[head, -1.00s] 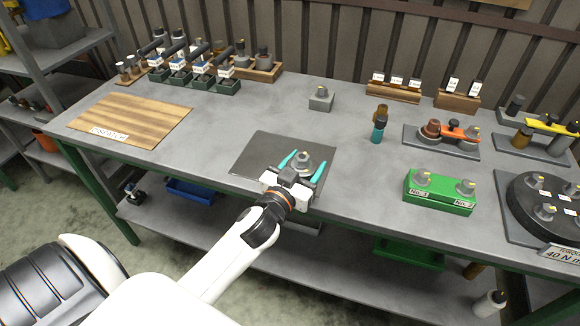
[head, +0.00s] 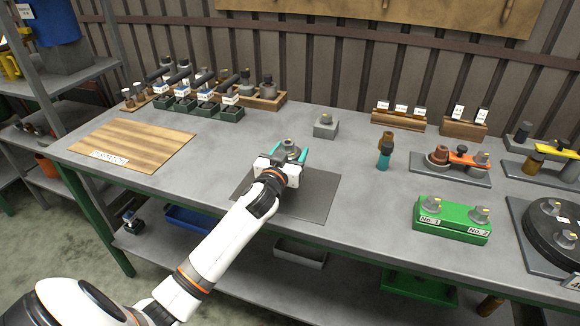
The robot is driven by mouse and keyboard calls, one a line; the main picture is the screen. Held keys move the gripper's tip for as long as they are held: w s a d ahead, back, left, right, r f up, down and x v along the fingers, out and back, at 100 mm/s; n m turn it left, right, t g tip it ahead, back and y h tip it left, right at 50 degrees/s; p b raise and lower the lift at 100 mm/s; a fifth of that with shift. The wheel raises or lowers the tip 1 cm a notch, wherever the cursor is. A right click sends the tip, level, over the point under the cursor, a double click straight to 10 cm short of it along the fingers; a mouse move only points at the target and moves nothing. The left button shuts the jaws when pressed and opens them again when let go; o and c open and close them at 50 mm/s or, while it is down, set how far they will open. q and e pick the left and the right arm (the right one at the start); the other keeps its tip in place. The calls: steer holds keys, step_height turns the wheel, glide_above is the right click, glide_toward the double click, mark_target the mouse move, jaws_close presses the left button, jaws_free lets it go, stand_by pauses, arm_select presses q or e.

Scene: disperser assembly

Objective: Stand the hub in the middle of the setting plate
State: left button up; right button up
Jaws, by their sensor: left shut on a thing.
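The hub (head: 291,147) is a grey round part with a yellowish tip. My left gripper (head: 289,155) has its teal fingers on either side of it and is shut on it, and the hub looks upright. The setting plate (head: 310,202) appears to be the dark flat square on the bench. The hub is over or just past the plate's far edge in the picture, and its height above the bench is hard to tell. The gripper body hides the hub's lower part and some of the plate. My right gripper is out of view.
A grey block with a yellow-tipped top (head: 325,128) stands just behind and right of the hub. A teal and brown part (head: 385,155) and a green block (head: 450,227) are to the right. A striped wooden board (head: 125,146) lies at left. Bench between is clear.

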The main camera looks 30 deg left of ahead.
arm_select(q)
steer(key=shift+f+b, duration=0.3)
steer(key=shift+f, duration=1.4)
steer(key=o, duration=1.2)
steer(key=shift+f, duration=0.2)
steer(key=o, duration=0.5)
steer(key=shift+c, duration=0.2)
steer(key=shift+r, duration=0.1)
steer(key=v, duration=1.2)
steer(key=shift+s+b, duration=0.1)
steer(key=shift+b, duration=0.2)
